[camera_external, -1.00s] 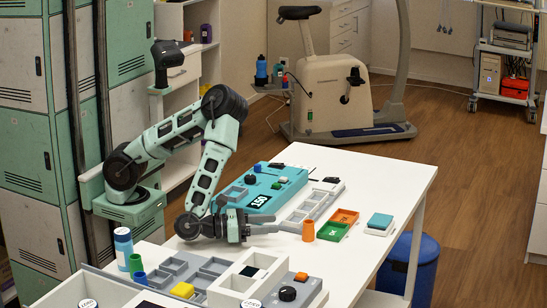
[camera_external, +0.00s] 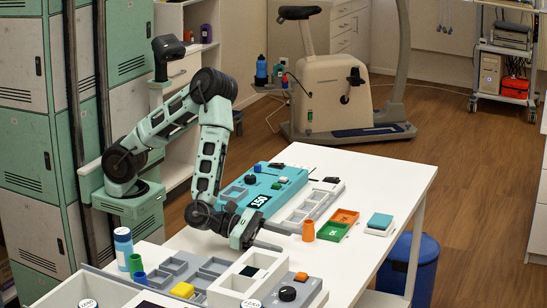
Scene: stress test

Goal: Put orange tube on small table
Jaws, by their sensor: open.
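The orange tube (camera_external: 308,231) stands upright on the long white table (camera_external: 392,170), left of the green tray. My gripper (camera_external: 288,240) is low over the table, to the left of the tube, with its fingers pointing right. The jaws are open and nothing is between them. The far fingertip appears close to the tube; I cannot tell whether it touches. I cannot tell which surface is the small table.
A green tray (camera_external: 331,232) and an orange tray (camera_external: 344,216) lie just right of the tube. A teal device (camera_external: 262,190) and grey compartment trays lie behind my gripper. A teal block (camera_external: 380,221) sits further right. A blue bin (camera_external: 412,270) stands on the floor.

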